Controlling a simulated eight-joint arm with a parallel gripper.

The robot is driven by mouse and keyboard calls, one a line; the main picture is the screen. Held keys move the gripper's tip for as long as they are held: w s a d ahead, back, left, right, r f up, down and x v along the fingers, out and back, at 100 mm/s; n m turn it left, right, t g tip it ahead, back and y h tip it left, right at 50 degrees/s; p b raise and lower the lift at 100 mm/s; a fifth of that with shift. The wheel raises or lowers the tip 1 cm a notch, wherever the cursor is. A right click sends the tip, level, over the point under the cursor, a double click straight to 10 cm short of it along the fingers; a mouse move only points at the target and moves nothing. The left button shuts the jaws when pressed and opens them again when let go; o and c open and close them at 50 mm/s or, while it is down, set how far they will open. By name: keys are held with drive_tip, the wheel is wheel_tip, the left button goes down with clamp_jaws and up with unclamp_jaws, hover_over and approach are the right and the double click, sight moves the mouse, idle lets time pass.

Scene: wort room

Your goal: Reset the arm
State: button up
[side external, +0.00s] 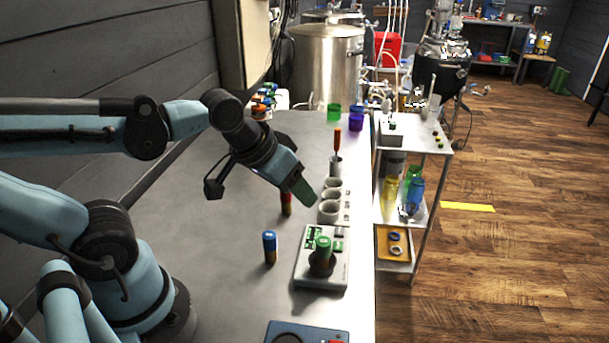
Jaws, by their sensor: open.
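My arm reaches in from the left over the grey bench (200,215). My gripper (304,193) hangs above the bench, tilted down and to the right. It appears empty, and the gap between its fingers is hard to make out from this side. A red-and-dark tube (286,204) stands below and left of it. A row of grey round cups (329,211) is just right of its tip. I cannot tell the exact height of the gripper above these.
A blue-capped tube (270,247) stands nearer. A white device (307,271) holds a green-capped tube (323,250). A blue box (300,334) sits at the front edge. Green (334,112) and purple (356,122) cups stand behind. A shelved cart (420,139) adjoins the bench's right side.

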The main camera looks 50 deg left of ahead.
drive_tip(key=shift+a+f+m+t, duration=0.2)
drive_tip(key=shift+a+m+t, duration=0.1)
drive_tip(key=shift+m, duration=0.4)
drive_tip(key=shift+s, duration=0.1)
drive_tip(key=shift+c, duration=0.5)
